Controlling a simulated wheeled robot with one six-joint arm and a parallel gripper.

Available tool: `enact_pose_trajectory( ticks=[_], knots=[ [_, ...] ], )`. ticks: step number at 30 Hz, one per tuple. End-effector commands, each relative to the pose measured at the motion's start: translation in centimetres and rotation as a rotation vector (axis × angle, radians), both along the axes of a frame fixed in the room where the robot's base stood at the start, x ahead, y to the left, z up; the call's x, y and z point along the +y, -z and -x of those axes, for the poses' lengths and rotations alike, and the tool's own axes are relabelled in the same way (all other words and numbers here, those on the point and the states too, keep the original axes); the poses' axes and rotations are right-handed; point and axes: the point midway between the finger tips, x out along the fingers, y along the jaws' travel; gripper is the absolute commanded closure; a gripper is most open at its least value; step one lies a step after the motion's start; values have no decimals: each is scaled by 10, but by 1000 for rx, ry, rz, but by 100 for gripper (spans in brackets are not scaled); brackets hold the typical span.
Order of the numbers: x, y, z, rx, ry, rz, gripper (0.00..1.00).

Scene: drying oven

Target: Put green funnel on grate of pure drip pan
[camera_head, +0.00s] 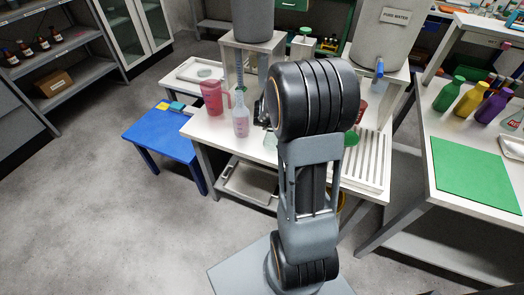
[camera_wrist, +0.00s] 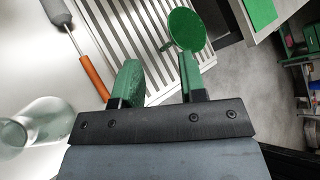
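A green round disc with a small tab (camera_wrist: 187,28), which looks like the green funnel's mouth, shows at the tip of my gripper's right finger in the wrist view. I cannot tell if it touches that finger. My gripper (camera_wrist: 158,75) has two green fingers set apart, with the striped grate visible and nothing seen between them. In the head view a green shape (camera_head: 350,139) peeks out right of my arm; I cannot tell if it is funnel or finger. The pure drip pan (camera_head: 374,178) has a slatted grate, which also shows in the wrist view (camera_wrist: 130,32).
An orange-and-grey tool (camera_wrist: 95,75) lies left of my gripper. A green mat (camera_head: 470,172) and bottles occupy the right table.

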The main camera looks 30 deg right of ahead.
Motion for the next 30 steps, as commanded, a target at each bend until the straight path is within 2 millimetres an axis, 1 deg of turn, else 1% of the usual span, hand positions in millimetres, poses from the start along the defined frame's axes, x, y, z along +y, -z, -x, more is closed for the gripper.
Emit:
enact_pose_trajectory(
  ticks=[2, 4, 5, 6, 7, 8, 9, 10, 11, 12, 13, 14, 15, 17, 18, 19, 20, 21, 24, 27, 30],
  knots=[
    [7, -11, -24, 24, -196, -7, 62],
    [23, -26, -57, 82, -473, -1, 62],
    [35, -34, -72, 121, -617, 10, 62],
    [55, -44, -91, 189, -823, 36, 62],
    [74, -51, -103, 250, -986, 63, 62],
    [95, -58, -113, 319, -1149, 100, 62],
    [125, -65, -121, 425, -1363, 159, 62],
    [148, -69, -124, 512, -1518, 211, 62],
    [170, -71, -123, 602, -1666, 265, 62],
    [198, -72, -117, 732, -1853, 347, 62],
    [218, -71, -110, 831, -1984, 411, 62],
    [235, -70, -100, 934, -2104, 474, 62],
    [253, -66, -85, 1074, -2249, 555, 62],
    [274, -59, -59, 1286, -2437, 681, 62],
    [283, -55, -42, 1425, -2542, 759, 62],
    [288, -51, -29, 1522, -2610, 811, 62],
    [290, -48, -16, -1522, 2512, -806, 62],
    [292, -45, -1, -1503, 2371, -791, 62],
    [290, -39, 29, -1459, 2103, -742, 62],
    [285, -36, 49, -1427, 1941, -701, 62],
    [281, -35, 59, -1406, 1862, -677, 62]
  ],
)
